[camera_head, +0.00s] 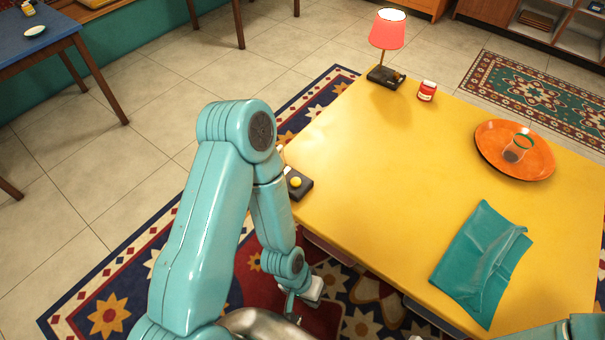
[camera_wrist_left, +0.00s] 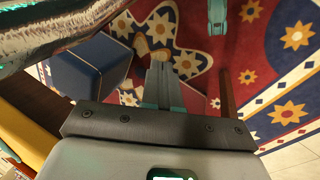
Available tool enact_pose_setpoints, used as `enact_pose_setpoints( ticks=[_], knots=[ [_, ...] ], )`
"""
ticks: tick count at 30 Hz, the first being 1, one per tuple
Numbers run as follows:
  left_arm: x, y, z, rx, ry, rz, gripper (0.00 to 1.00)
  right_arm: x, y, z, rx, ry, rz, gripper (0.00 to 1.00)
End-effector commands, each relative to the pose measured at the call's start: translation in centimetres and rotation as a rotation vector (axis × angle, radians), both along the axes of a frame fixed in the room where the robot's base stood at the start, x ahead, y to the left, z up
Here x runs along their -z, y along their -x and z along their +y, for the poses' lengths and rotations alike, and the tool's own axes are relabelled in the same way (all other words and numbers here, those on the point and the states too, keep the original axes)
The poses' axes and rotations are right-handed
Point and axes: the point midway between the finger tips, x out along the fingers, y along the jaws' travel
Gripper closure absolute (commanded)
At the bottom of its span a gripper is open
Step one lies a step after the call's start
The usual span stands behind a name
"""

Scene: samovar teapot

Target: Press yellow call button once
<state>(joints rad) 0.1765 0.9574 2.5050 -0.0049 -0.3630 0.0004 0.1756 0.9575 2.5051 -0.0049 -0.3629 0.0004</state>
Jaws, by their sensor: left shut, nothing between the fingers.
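The yellow call button (camera_head: 296,182) sits on a small dark base at the left edge of the yellow table (camera_head: 400,150). My left arm passes just left of it, and its forearm hangs down beside the table edge. My left gripper (camera_head: 291,305) is low, below the tabletop and apart from the button. In the left wrist view its fingers (camera_wrist_left: 161,88) are together and empty, over the patterned rug. The button does not show in that view. Only a teal part of my right arm shows at the lower right; its gripper is out of frame.
On the table are a red lamp (camera_head: 387,38), a red jar (camera_head: 427,91), an orange plate (camera_head: 490,160) with a glass (camera_head: 517,149), and a folded teal cloth (camera_head: 478,265). The tabletop between button and cloth is clear. A dark blue block-like thing (camera_wrist_left: 88,68) is near my left fingers.

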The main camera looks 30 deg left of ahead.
Motion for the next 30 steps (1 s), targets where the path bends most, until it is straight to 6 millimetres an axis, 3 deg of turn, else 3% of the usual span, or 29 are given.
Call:
enact_pose_setpoints(
  ticks=[10, 13, 15, 17, 18, 21, 25, 30],
  knots=[
    [-0.5, -0.4, -0.3, 0.049, 0.013, -0.008, 1.0, -0.1, 0.0, 0.0, 0.001, 0.0, 0.0, 1.0],
    [-2.0, -1.1, -1.2, 0.231, 0.04, -0.027, 1.0, -0.5, 0.0, 0.0, 0.0, 0.0, 0.0, 1.0],
    [-3.8, -2.2, -0.9, 0.459, 0.026, -0.041, 1.0, -0.9, 0.0, 0.0, 0.0, 0.0, 0.0, 1.0],
    [-5.5, -3.8, 0.9, 0.691, -0.056, -0.048, 1.0, -1.3, 0.0, 0.0, 0.0, 0.0, 0.0, 1.0],
    [-6.9, -5.3, 2.8, 0.847, -0.146, -0.048, 1.0, -1.5, 0.0, 0.0, 0.0, 0.0, -0.001, 1.0],
    [-9.9, -8.8, 7.2, 1.089, -0.369, -0.03, 1.0, -1.8, 0.0, 0.0, 0.001, 0.0, 0.0, 1.0],
    [-14.3, -13.2, 11.7, 1.245, -0.637, -0.007, 1.0, -2.0, 0.0, 0.0, 0.0, 0.0, 0.0, 1.0],
    [-20.3, -17.8, 15.6, 1.321, -0.933, 0.021, 1.0, -2.3, 0.0, 0.0, 0.0, 0.0, 0.0, 1.0]
  ],
)
